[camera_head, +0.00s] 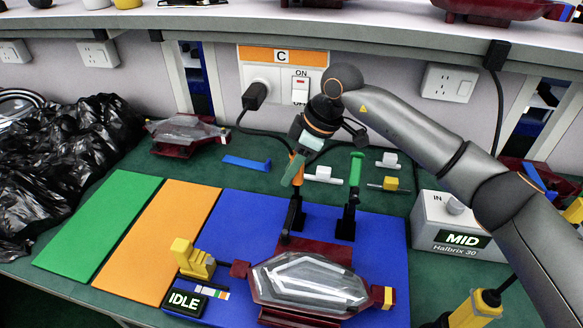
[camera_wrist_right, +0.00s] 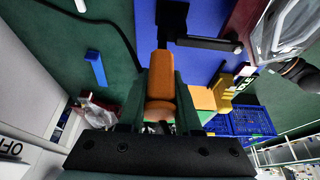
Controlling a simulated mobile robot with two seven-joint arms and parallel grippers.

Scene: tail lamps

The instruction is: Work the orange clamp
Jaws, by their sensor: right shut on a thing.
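The orange clamp (camera_head: 297,160) stands at the back edge of the blue mat (camera_head: 385,235), with its handle upright on a black base (camera_head: 295,213). My right gripper (camera_head: 297,168) reaches down from above and is shut on the orange handle. In the right wrist view the orange handle (camera_wrist_right: 161,70) lies between the two fingers of the gripper (camera_wrist_right: 160,88). A clear tail lamp (camera_head: 310,280) with dark red ends sits in front of the clamp. A green-handled clamp (camera_head: 355,172) stands upright to the right. My left gripper is out of view.
A yellow block (camera_head: 192,260) and an IDLE display (camera_head: 185,302) stand left of the lamp. The grey MID box (camera_head: 450,225) is at the right. Green (camera_head: 95,235) and orange (camera_head: 155,245) mats lie clear at the left. Black bags (camera_head: 65,155) lie beyond.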

